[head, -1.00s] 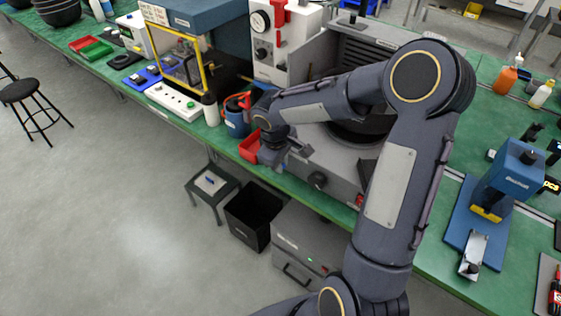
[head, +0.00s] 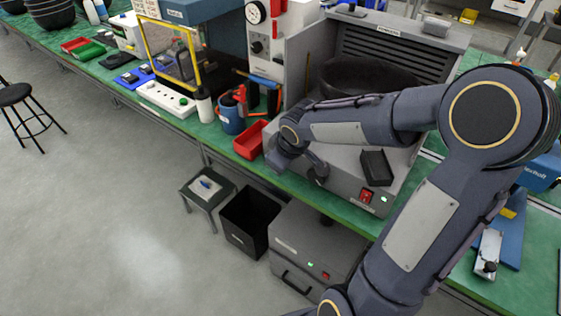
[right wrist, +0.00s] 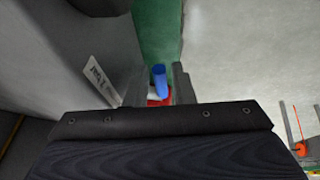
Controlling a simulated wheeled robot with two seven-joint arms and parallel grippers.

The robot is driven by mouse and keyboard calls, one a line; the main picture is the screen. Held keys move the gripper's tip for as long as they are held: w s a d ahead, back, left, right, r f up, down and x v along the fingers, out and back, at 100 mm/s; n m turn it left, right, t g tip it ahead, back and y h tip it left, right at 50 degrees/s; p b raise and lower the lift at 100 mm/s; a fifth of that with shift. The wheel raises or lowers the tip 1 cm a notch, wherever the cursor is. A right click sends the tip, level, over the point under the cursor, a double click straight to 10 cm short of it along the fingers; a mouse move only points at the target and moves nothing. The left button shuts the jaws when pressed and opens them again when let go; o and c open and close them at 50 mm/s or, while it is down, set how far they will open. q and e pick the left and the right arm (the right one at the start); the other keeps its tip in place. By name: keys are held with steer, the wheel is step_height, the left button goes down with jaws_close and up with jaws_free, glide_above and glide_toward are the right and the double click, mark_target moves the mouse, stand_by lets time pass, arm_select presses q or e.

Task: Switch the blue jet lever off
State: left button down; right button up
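A grey machine (head: 350,160) with a black basin on top stands on the green bench in the head view. Its front has a dark knob (head: 318,178) and a red switch (head: 366,196). My right arm reaches in from the right, and my right gripper (head: 300,168) is low in front of this panel; its fingertips are partly hidden. In the right wrist view a short blue cylinder (right wrist: 159,77), which looks like the blue lever, shows between the fingers (right wrist: 157,88). They look apart, with a gap to the right finger. I cannot tell whether either touches it. My left gripper is out of view.
A red tray (head: 250,140) and a blue pot (head: 231,115) with red-handled tools sit left of my right gripper. Below are a black bin (head: 249,220), a small stool (head: 206,188) and a grey box (head: 300,240).

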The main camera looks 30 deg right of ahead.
steer(key=p+v, duration=0.1)
steer(key=v, duration=0.6)
steer(key=shift+s+r, duration=0.15)
steer(key=shift+r, duration=0.25)
steer(key=s+a+r+m+y+p, duration=0.1)
steer(key=s+a+m+y+p, duration=0.1)
steer(key=s, duration=0.7)
steer(key=s+a+r+m+y+p, duration=0.2)
steer(key=s+a+m, duration=0.2)
steer(key=s+a, duration=0.2)
steer(key=s, duration=0.2)
steer(key=shift+s+r+m+t, duration=0.3)
steer(key=shift+s+m, duration=0.1)
